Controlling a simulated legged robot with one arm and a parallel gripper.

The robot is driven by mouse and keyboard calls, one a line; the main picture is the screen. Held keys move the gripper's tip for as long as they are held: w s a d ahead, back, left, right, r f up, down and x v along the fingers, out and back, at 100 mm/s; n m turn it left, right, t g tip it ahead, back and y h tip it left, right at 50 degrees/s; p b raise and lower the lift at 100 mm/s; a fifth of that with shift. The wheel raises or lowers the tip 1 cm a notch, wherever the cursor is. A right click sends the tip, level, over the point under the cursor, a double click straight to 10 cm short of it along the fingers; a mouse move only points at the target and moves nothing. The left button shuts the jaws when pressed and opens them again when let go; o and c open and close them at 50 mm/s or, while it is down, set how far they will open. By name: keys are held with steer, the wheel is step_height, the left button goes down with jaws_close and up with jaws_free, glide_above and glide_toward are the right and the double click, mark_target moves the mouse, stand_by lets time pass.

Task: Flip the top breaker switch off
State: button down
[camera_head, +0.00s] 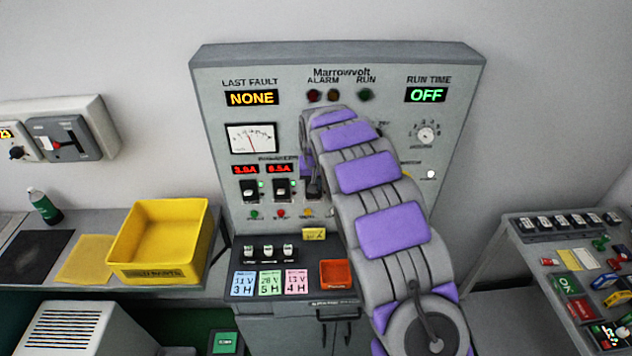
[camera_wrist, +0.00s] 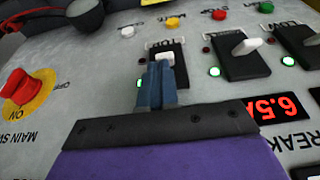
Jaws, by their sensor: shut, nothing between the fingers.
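The breaker panel (camera_head: 220,120) stands upright ahead. In the wrist view it appears upside down, with a row of black breakers. The breaker under my fingers (camera_wrist: 180,62) has a white toggle (camera_wrist: 165,57) and a label that seems to read TOP. A green light (camera_wrist: 140,83) beside it is lit. My gripper (camera_wrist: 162,78) is shut and empty, its blue fingertips right at this toggle; whether they touch cannot be told. In the head view my gripper (camera_head: 313,187) is at the panel, and my arm mostly hides this breaker.
Two other breakers, the middle one (camera_wrist: 242,58) and an outer one (camera_wrist: 305,45), sit alongside with green lights lit. A red main switch knob (camera_wrist: 18,87) is on the other side. Below the panel are cards (camera_head: 270,283) and an orange tray (camera_head: 337,265). A yellow bin (camera_head: 160,272) stands left.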

steer(key=shift+s+f+t+b, duration=0.35)
steer(key=shift+s+t+b, duration=0.2)
steer(key=shift+t+b, duration=0.4)
steer(key=shift+s+f+t+b, duration=0.35)
steer(key=shift+t+b, duration=0.1)
steer(key=shift+t, duration=0.2)
steer(key=shift+s+f+t+b, duration=0.2)
steer(key=shift+f+t+b, duration=0.1)
steer(key=shift+t+b, duration=0.25)
steer(key=shift+s+f, duration=0.1)
steer(key=shift+f, duration=0.15)
steer(key=shift+s+f+t+b, duration=0.1)
steer(key=shift+f+t+b, duration=0.1)
steer(key=shift+t+b, duration=0.75)
steer(key=shift+r, duration=0.15)
steer(key=shift+r+p, duration=0.4)
steer(key=shift+r, duration=0.2)
